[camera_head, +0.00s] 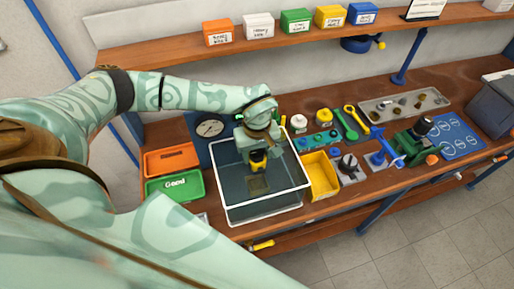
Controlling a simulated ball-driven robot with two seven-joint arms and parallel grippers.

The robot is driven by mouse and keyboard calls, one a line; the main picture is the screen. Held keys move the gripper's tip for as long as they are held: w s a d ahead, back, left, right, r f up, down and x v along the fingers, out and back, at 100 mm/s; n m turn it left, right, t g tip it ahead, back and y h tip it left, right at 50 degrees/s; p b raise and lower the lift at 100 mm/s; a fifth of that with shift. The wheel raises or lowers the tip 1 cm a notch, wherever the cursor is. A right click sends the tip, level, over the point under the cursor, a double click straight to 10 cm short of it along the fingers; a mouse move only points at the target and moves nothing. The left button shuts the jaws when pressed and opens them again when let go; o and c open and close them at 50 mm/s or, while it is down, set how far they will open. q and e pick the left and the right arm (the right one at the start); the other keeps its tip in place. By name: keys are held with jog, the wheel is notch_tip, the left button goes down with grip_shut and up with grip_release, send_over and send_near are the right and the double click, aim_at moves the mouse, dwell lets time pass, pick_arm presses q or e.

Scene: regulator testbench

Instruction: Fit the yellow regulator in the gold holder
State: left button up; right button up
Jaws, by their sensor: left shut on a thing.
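My left gripper (257,153) reaches down over a white-rimmed, water-filled-looking tank (227,205) on the bench. It is shut on the yellow regulator (257,166), a small yellow and dark piece that shows just below the fingers. The gripper hides the regulator's upper part. The gold holder (259,187), a dull gold square block, sits inside the tank, a little below the regulator in the picture. The regulator appears apart from it; the height between them is hard to tell. My right gripper is out of view.
An orange tray (171,160) and a green "Good" tray (175,189) lie left of the tank. A yellow bin (321,176) stands close on its right. A gauge (209,128) is behind left. Tools and fixtures crowd the bench's right side.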

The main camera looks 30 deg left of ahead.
pick_arm(q)
jog(key=shift+f+b, duration=2.15)
jog(key=shift+f, duration=2.15)
dwell(3.7)
